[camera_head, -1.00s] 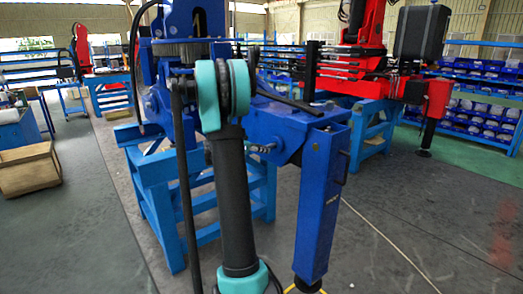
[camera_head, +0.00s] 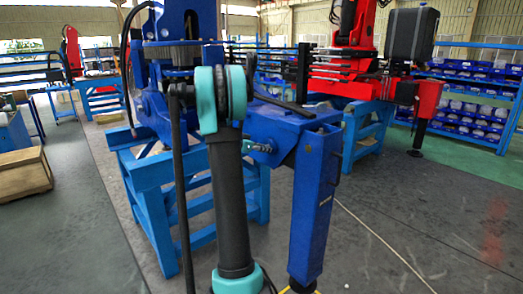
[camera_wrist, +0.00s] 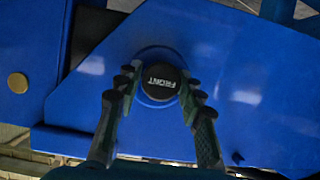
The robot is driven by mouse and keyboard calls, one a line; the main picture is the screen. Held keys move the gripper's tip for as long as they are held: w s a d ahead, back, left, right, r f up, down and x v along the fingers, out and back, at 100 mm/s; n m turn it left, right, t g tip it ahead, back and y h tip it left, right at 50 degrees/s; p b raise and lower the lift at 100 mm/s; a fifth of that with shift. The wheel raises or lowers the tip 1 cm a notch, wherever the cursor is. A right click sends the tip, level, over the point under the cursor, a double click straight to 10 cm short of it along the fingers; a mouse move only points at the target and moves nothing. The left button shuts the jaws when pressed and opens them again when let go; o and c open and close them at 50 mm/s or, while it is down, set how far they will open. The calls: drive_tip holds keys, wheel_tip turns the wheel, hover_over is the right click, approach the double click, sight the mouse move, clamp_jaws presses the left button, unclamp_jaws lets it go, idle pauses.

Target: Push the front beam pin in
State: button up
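The front beam pin (camera_wrist: 160,81) shows in the wrist view as a round black cap with white lettering, set in a round collar on the blue beam (camera_wrist: 225,85). My gripper (camera_wrist: 160,79) is open. Its two dark fingers stand left and right of the cap, with the tips level with it and a gap on each side. I cannot tell whether the fingers touch the beam.
The blue crane's leg (camera_head: 313,205) stands upright right of my arm. A light-blue stand (camera_head: 155,215) carries the crane. A red crane (camera_head: 350,85) and shelves of blue bins (camera_head: 470,105) stand behind on the right. The floor at front right is clear.

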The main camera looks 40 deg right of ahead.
drive_tip(key=shift+o, duration=0.9)
drive_tip(key=v, duration=1.2)
drive_tip(key=s+a+f+n+t+y, duration=0.1)
drive_tip(key=s+a+f+n+y, duration=0.3)
drive_tip(key=s+a, duration=0.5)
drive_tip(key=s+a+f+n+t+y, duration=0.1)
drive_tip(key=s+a+f+n+y, duration=0.4)
drive_tip(key=a, duration=1)
drive_tip(key=s+a+f+n+t+y, duration=0.1)
drive_tip(key=s+a+f+n+y, duration=0.3)
drive_tip(key=s+a+f+n, duration=0.4)
drive_tip(key=s+a+f, duration=0.3)
drive_tip(key=s, duration=0.2)
drive_tip(key=shift+s+a+f+y, duration=0.25)
drive_tip(key=shift+s+a+y, duration=0.05)
drive_tip(key=shift+s+a, duration=0.1)
drive_tip(key=shift+d, duration=0.15)
